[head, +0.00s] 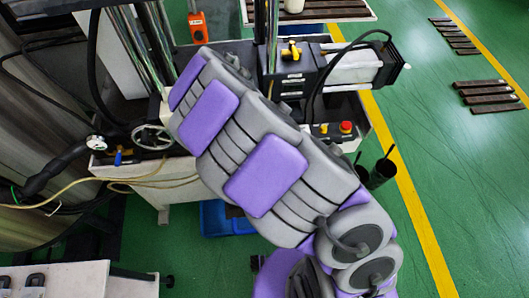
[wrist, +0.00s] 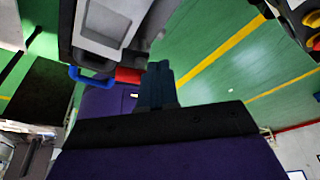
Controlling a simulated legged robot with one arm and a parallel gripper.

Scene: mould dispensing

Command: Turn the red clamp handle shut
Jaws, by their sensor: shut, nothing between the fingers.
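In the wrist view, my gripper (wrist: 160,68) points up the picture with its dark fingers together and nothing between them. A red piece (wrist: 128,75), which looks like the red clamp handle, shows just left of the fingertips, under a grey machine block (wrist: 105,35). I cannot tell whether the fingers touch it. A blue handle (wrist: 88,76) sticks out to the left of the red piece. In the head view, my own arm covers the middle of the machine. My gripper and the red handle do not show there.
In the head view, a machine head with a yellow lever (head: 291,52) and a red button (head: 346,127) stand right of my arm. A handwheel (head: 152,137) and hoses are at the left. A blue bin (head: 226,217) is on the floor.

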